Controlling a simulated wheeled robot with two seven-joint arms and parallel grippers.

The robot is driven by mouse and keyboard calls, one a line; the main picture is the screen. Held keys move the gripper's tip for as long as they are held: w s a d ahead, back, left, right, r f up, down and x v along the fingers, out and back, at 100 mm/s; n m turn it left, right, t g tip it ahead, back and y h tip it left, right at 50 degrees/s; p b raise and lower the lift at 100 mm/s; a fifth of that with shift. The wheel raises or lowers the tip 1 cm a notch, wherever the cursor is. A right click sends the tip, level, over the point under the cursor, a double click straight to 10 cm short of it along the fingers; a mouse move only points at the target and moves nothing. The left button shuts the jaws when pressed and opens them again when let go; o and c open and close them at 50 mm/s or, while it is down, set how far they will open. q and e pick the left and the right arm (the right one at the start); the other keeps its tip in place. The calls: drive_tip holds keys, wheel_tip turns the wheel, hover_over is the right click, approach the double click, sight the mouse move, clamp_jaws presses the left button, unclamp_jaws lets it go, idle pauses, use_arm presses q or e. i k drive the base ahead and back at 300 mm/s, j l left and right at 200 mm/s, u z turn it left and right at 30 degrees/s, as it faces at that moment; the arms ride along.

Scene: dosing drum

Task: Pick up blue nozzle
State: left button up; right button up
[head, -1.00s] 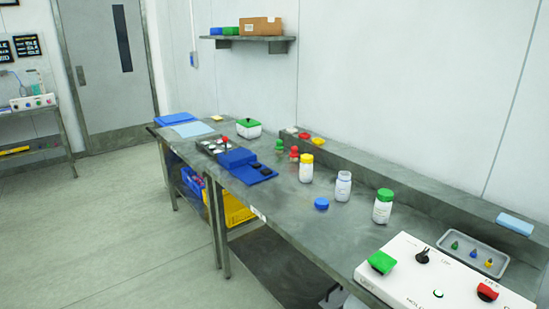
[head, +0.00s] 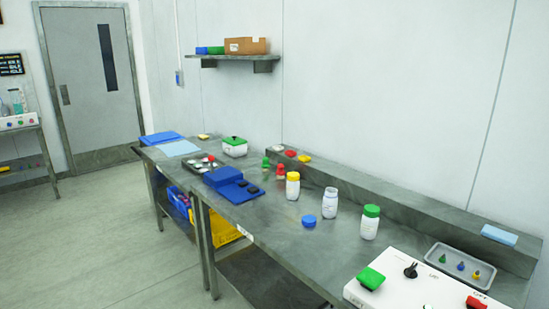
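The blue nozzle (head: 460,266) stands in a small grey tray (head: 432,260) at the right end of the bench in the head view. Neither of my grippers is in view.
A white control box (head: 393,292) with green, black and red controls stands in front of the tray. A green-capped jar (head: 370,222), an open white jar (head: 329,200) and a yellow-capped jar (head: 292,186) stand to the left. A light blue block (head: 499,235) lies on the back ledge.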

sight(461, 266)
drive_tip(key=l+z, duration=0.1)
drive_tip(key=z, duration=0.3)
drive_tip(key=l+z, duration=0.1)
drive_tip(key=z, duration=0.3)
drive_tip(key=l+z, duration=0.1)
drive_tip(key=z, duration=0.35)
